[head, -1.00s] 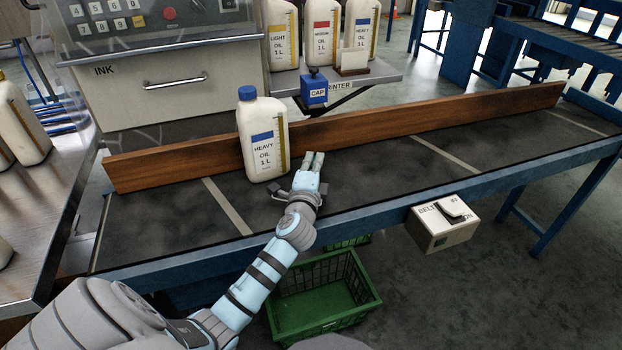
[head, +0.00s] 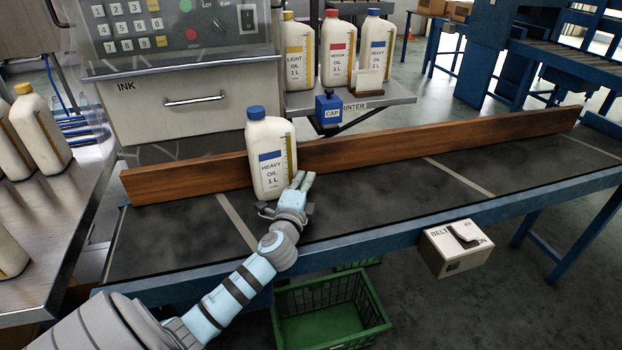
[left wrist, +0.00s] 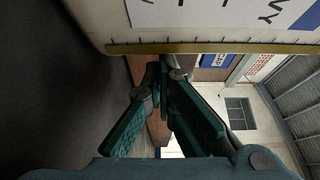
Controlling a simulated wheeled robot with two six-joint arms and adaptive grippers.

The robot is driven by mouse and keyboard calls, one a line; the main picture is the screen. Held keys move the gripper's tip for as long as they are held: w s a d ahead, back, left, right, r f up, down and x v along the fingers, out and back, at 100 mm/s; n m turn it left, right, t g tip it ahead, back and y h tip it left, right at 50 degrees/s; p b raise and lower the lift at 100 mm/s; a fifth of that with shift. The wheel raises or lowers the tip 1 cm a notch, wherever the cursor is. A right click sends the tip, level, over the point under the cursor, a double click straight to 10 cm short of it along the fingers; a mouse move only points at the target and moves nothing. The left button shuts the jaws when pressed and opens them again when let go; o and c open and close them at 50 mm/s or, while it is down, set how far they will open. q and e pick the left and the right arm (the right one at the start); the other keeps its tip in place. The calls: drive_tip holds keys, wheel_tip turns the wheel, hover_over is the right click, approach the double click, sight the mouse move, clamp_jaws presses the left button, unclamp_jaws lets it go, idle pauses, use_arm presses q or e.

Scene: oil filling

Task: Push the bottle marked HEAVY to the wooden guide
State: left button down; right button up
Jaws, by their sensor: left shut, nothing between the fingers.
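The white bottle marked HEAVY OIL (head: 258,140), with a blue cap and blue label band, stands upright on the dark belt in front of the wooden guide (head: 440,140). I cannot tell whether a small gap separates them. My left gripper (head: 303,180) is shut and empty, at the bottle's lower right side; its fingertips are touching or nearly touching it. In the left wrist view the bottle (left wrist: 205,20) fills the top with part of its label and yellow scale strip, beside my shut fingers (left wrist: 163,72). My right gripper is not shown.
The belt (head: 370,195) is clear to the right.

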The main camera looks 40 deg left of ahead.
use_arm(q)
drive_tip(key=shift+w+d, duration=1.15)
drive_tip(key=shift+s+d+f+p, duration=0.1)
drive_tip(key=shift+s+d+p, duration=0.15)
drive_tip(key=shift+d+p, duration=0.4)
drive_tip(key=v, duration=0.7)
drive_tip(key=shift+s+p, duration=0.35)
drive_tip(key=shift+s, duration=0.1)
drive_tip(key=shift+s+d, duration=0.3)
drive_tip(key=shift+s, duration=0.05)
